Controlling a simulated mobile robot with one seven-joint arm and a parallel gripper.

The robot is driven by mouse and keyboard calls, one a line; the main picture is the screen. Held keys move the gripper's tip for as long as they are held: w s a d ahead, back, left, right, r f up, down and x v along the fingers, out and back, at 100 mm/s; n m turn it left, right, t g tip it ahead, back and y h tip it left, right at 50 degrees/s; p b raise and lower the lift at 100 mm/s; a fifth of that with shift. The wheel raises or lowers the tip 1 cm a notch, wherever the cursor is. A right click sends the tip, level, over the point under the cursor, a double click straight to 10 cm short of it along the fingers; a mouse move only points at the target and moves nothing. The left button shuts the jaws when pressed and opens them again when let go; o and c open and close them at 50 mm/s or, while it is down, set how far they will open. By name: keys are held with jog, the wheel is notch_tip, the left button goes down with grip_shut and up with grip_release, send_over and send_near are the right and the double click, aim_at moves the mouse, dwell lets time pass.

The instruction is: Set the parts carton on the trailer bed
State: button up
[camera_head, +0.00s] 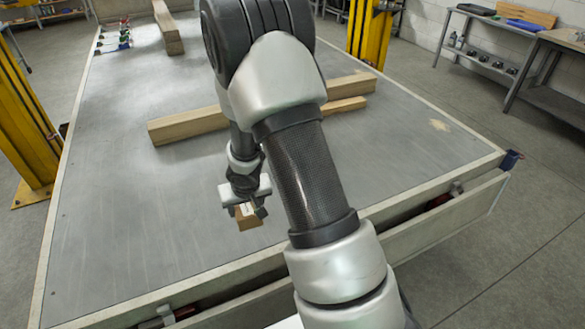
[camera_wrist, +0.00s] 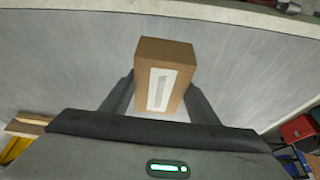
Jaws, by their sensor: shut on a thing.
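The parts carton is a small brown box with a white label. In the head view the carton (camera_head: 248,220) shows below my gripper (camera_head: 247,208), over the near part of the grey trailer bed (camera_head: 110,200). In the wrist view the carton (camera_wrist: 180,52) sits between the two fingers of my gripper (camera_wrist: 160,92), which is shut on it. The trailer bed (camera_wrist: 70,55) fills the background there. I cannot tell whether the carton touches the bed or hangs just above it. My arm hides part of the bed in the head view.
Wooden beams (camera_head: 190,125) lie across the bed beyond my gripper, and another beam (camera_head: 167,28) lies at the far end. Small items (camera_head: 115,38) stand at the far left. Yellow posts (camera_head: 22,115) flank the trailer. The bed's left and near middle is clear.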

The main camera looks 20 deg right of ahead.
jog(key=shift+m+h, duration=0.3)
jog(key=shift+m, duration=0.2)
jog(key=w+f+b, duration=0.2)
jog(key=w+b, duration=0.1)
jog(key=w+d+f+b, duration=0.1)
jog(key=w, duration=0.1)
jog(key=shift+w+f+b, duration=0.1)
jog(key=shift+w+b, duration=0.1)
jog(key=shift+b, duration=0.15)
jog(key=w+a+f+m+h+b, duration=0.1)
jog(key=w+f+m+b, duration=0.2)
jog(key=w+b, duration=0.55)
jog(key=f+b, duration=0.1)
jog(key=f, duration=0.2)
jog(key=s+f+b, duration=0.1)
jog(key=f+b, duration=0.1)
jog(key=f, duration=0.1)
jog(key=s+f+b, duration=0.1)
jog(key=f, duration=0.2)
jog(key=shift+a+f, duration=0.2)
jog(key=shift+f, duration=0.2)
jog(key=shift+f+b, duration=0.15)
jog(key=shift+b, duration=0.15)
jog(key=o, duration=0.9)
jog(key=shift+f, duration=0.1)
jog(key=shift+c, duration=0.2)
jog(key=o, duration=0.4)
jog(key=shift+s, duration=0.1)
